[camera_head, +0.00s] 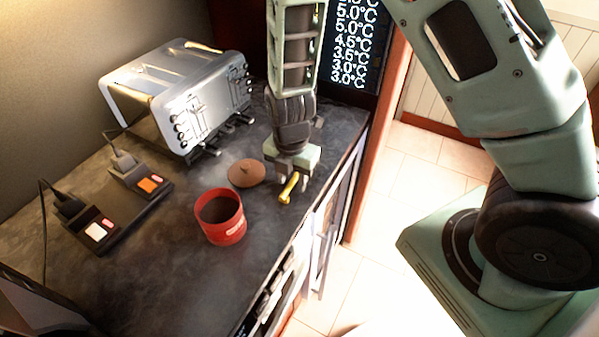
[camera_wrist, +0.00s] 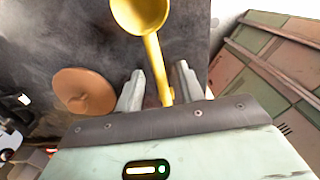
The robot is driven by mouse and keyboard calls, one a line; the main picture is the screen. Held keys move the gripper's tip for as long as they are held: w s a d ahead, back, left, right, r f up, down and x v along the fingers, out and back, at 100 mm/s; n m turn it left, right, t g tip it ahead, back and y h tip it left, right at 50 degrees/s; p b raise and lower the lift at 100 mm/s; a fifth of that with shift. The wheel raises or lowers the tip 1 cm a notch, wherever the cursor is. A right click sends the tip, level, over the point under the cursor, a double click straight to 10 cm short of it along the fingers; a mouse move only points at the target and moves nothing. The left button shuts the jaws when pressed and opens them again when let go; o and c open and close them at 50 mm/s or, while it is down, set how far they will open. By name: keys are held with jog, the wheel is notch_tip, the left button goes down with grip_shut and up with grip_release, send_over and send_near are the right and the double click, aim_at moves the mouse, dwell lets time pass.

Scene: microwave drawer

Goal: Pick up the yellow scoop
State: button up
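The yellow scoop (camera_head: 288,188) is under my gripper (camera_head: 291,172), near the counter's front edge. In the wrist view the scoop's bowl (camera_wrist: 140,12) is at the top, and its handle runs down between the two fingers of my gripper (camera_wrist: 160,75). The fingers are apart, with a visible gap on each side of the handle. The far end of the handle is hidden behind the gripper body. I cannot tell whether the scoop rests on the counter.
A brown round lid (camera_head: 246,173) lies left of the gripper; an open red canister (camera_head: 220,216) stands nearer the camera. A silver toaster (camera_head: 180,98) and a power strip with plugs (camera_head: 120,215) are further left. The dark counter (camera_head: 150,285) is clear at the front left.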

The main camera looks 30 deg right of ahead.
aim_at(292, 181)
jog(key=shift+f, duration=0.1)
grip_shut()
dwell(0.4)
jog(key=shift+r, duration=0.5)
notch_tip(292, 181, up, 10)
jog(key=shift+f+b, duration=0.2)
jog(key=shift+b, duration=0.2)
